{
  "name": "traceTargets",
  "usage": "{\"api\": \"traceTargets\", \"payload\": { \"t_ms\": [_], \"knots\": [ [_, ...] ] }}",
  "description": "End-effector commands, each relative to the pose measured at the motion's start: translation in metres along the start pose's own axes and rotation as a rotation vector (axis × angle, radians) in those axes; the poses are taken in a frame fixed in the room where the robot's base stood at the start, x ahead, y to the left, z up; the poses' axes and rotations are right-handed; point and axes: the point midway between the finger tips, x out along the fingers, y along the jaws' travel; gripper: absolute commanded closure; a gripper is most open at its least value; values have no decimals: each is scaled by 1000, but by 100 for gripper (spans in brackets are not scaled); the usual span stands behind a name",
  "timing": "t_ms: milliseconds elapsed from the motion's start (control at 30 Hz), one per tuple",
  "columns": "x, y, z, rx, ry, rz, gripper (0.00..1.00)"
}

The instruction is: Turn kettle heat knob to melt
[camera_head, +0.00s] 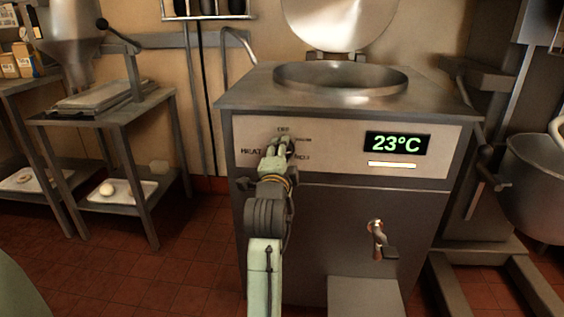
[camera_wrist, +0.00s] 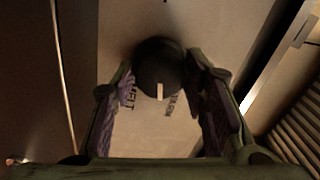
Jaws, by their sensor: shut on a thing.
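The kettle (camera_head: 335,215) is a steel cabinet with a round bowl in its top and its lid raised. Its front panel carries a green display (camera_head: 393,143) reading 23°C. Printed words surround the heat knob, OFF above and HEAT at the left; others are too small or covered to read surely. In the wrist view the knob (camera_wrist: 157,66) is dark and round, with a white pointer mark toward the picture's bottom. My gripper (camera_head: 277,148) is shut on the knob, one finger on each side. In the camera_head view my gripper mostly hides the knob.
A tap (camera_head: 377,233) sticks out low on the kettle's front, above a grey block. A metal table (camera_head: 105,112) with a tray below stands at the left. A steel bowl (camera_head: 532,185) stands at the right. Red floor tiles lie clear at the front left.

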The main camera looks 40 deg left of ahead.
Motion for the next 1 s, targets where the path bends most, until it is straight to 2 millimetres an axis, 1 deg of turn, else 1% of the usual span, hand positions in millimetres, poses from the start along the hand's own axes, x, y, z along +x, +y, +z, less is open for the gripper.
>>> {"api": "traceTargets", "payload": {
  "t_ms": [300, 600, 800, 1000],
  "knots": [
    [0, 2, 1, 301, -1, -3, 88],
    [0, 1, 1, 549, -1, -3, 88],
    [0, 0, 1, 666, -1, -2, 88],
    [0, 0, 0, 733, 0, -3, 88]
  ]
}}
